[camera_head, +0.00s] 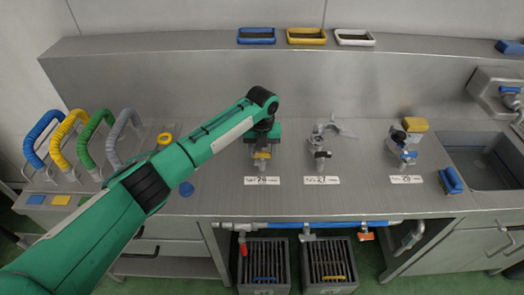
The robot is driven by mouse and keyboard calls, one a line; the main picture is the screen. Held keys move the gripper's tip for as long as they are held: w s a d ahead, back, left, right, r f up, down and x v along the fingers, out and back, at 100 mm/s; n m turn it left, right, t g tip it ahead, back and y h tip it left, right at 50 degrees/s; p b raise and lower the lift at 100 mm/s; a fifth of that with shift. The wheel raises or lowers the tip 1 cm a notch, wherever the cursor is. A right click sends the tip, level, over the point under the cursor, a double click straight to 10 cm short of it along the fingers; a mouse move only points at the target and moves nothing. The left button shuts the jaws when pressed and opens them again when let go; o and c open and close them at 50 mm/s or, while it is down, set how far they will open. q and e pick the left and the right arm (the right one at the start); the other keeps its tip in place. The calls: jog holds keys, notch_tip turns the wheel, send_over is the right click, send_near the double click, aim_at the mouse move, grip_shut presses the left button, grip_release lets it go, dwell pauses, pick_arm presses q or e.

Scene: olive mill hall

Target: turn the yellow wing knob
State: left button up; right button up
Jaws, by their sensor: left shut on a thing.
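My left arm reaches in from the lower left across the steel bench. My left gripper (262,148) points down at the fitting behind the left number plate and is shut on the yellow wing knob (262,155). Only a small yellowish part of the knob shows below the jaws. The gripper and wrist hide most of this fitting, so I cannot tell the knob's angle. My right gripper is out of view.
A bare metal fitting (320,145) stands in the middle, with another fitting (401,150) and a yellow block (415,124) to the right. Hoses in several colours arch at left. A sink (488,165) is at right. Shallow trays (306,36) line the back ledge.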

pick_arm(q)
jog(key=shift+r, duration=0.1)
dwell(0.3)
jog(key=o, duration=1)
notch_tip(320, 180, up, 14)
jog(key=b, duration=0.3)
jog(key=shift+f, duration=0.2)
